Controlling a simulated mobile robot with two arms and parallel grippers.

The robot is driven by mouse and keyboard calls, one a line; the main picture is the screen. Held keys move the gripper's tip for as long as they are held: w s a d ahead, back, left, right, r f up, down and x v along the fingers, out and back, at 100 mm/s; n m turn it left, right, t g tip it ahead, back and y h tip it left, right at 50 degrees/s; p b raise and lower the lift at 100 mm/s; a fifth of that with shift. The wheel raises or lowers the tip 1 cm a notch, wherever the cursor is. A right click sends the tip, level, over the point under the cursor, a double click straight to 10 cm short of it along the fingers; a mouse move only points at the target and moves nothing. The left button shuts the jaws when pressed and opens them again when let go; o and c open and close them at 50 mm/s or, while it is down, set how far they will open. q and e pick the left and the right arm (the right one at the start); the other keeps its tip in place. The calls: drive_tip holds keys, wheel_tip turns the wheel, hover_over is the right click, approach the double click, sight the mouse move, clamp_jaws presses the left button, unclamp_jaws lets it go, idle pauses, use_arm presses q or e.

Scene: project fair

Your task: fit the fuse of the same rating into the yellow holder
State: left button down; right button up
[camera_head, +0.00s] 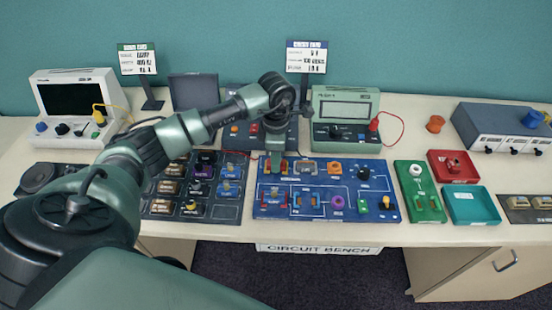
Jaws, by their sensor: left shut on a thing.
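My left gripper (275,164) points down over the upper left of the blue circuit board (352,188). It is shut on a small part that its fingers mostly hide; I cannot tell whether it is a fuse or read a rating. A red piece shows right at the fingertips, on or just above the board. Red-ended (272,199) and blue-ended (304,199) holders sit along the board's lower left. I cannot single out a yellow holder; a dark block with a yellow knob (385,203) is at the lower right. My right gripper is out of view.
A dark parts tray (222,213) with several components lies left of the board. A green board (420,190), red tray (438,158) and teal tray (470,222) are right. Meters and two sign stands (305,58) stand behind. My left arm hides much of the left bench.

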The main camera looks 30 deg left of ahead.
use_arm(q)
drive_tip(key=shift+f, duration=0.1)
drive_tip(key=c, duration=0.6)
unclamp_jaws()
drive_tip(key=shift+r+p, duration=2.3)
drive_tip(key=shift+r, duration=1.75)
